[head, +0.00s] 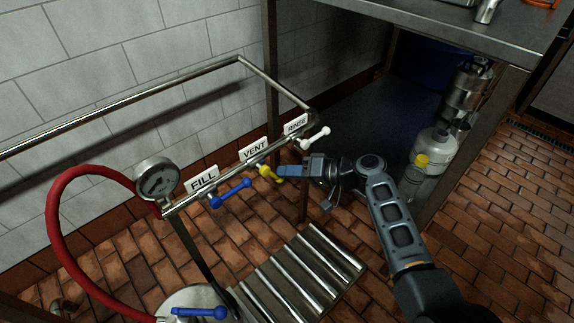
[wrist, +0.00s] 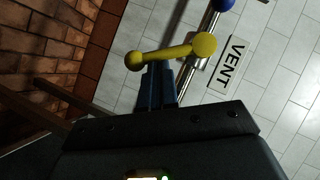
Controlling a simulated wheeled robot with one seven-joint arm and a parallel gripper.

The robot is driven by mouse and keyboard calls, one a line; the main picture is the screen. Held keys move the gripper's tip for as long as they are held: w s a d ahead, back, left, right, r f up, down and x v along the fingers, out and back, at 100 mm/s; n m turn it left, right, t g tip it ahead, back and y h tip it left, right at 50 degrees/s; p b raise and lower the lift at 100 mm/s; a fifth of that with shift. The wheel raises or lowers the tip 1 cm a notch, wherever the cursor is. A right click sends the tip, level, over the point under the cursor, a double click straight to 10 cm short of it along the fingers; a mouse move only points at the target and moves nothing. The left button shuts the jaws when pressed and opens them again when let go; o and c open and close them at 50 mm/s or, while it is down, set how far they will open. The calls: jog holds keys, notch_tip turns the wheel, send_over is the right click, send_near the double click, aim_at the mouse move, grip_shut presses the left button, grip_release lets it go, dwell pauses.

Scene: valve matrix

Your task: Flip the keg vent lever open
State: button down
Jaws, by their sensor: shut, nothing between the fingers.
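The yellow vent lever (head: 269,173) sits on the metal pipe rail below the VENT sign (head: 254,150), between the blue lever and the white lever. In the wrist view the yellow lever (wrist: 172,53) runs from its round hub at the right to a ball end at the left. My gripper (head: 281,171) comes from the right and its blue fingertips are at the yellow lever. In the wrist view the shut fingers (wrist: 158,72) lie just below the lever's arm, near its ball end. I cannot tell whether they touch it.
The blue FILL lever (head: 231,193) is to the left and the white RINSE lever (head: 316,137) to the right on the same rail. A pressure gauge (head: 157,179) and red hose (head: 55,215) are at the left. A metal roller rack (head: 300,275) lies below. A steel table (head: 450,25) stands at the upper right.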

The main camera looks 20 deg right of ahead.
jog(key=f+m+y+b, duration=0.1)
jog(key=a+f+m+y+b, duration=0.1)
jog(key=b, duration=0.1)
jog(key=shift+s+a+f+t, duration=0.1)
jog(key=shift+s+t, duration=0.05)
jog(key=shift+t, duration=0.15)
jog(key=shift+s+a+f+m+y+b, duration=0.25)
jog(key=shift+a+m+y+b, duration=0.25)
jog(key=shift+m+b, duration=0.3)
jog(key=shift+a, duration=0.15)
jog(key=shift+f, duration=0.1)
